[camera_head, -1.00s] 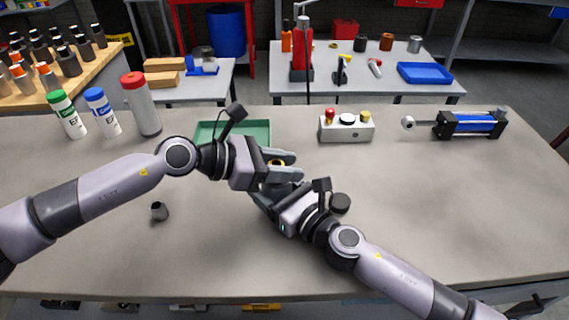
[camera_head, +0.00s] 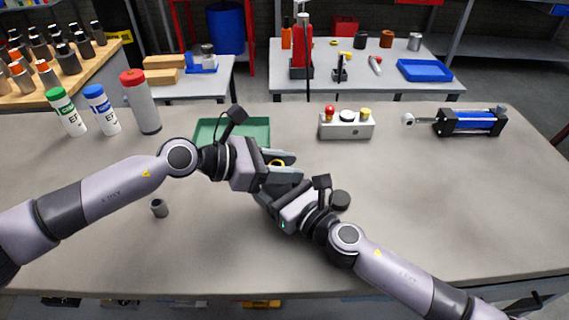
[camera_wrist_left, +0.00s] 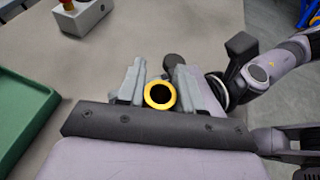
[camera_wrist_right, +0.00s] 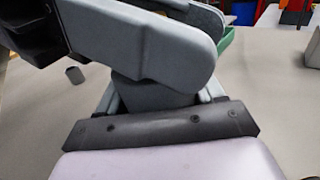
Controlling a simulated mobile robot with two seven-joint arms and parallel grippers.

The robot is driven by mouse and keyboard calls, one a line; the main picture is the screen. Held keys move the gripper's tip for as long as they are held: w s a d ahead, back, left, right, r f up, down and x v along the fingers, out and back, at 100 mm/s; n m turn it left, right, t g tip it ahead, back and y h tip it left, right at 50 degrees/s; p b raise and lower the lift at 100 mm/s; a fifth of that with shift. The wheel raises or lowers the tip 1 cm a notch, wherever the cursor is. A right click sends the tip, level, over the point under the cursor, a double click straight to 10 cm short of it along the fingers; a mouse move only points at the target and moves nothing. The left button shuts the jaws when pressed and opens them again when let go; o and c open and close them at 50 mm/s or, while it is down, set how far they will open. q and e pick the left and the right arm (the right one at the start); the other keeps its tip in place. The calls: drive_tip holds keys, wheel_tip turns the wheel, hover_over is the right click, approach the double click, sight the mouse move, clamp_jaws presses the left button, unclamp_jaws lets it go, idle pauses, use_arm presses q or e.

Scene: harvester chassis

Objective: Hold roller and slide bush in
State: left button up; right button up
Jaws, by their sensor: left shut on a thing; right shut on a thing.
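A yellow-rimmed ring with a dark bore (camera_wrist_left: 160,95), seemingly the roller's end, sits between the fingers of my left gripper (camera_wrist_left: 162,90). In the head view the left gripper (camera_head: 280,161) is shut on it above the table, and a bit of yellow shows. My right gripper (camera_head: 274,190) is close in front of and below the left one. It is shut on a part hidden by the fingers; the right wrist view shows only large grey fingers (camera_wrist_right: 150,45) crossing close in front. I cannot tell whether a bush is inside the bore.
A small grey cylinder (camera_head: 159,208) stands on the table at left. A dark round piece (camera_head: 340,201) lies beside my right wrist. A green tray (camera_head: 205,128) is behind the left gripper. A button box (camera_head: 346,127) and blue cylinder (camera_head: 470,122) stand behind. The right tabletop is clear.

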use_arm(q)
drive_tip(key=shift+f, duration=0.25)
drive_tip(key=o, duration=1.2)
drive_tip(key=shift+c, duration=0.2)
drive_tip(key=shift+a, duration=0.1)
drive_tip(key=v, duration=1.2)
drive_tip(key=shift+s, duration=0.1)
use_arm(e)
drive_tip(key=o, duration=1.6)
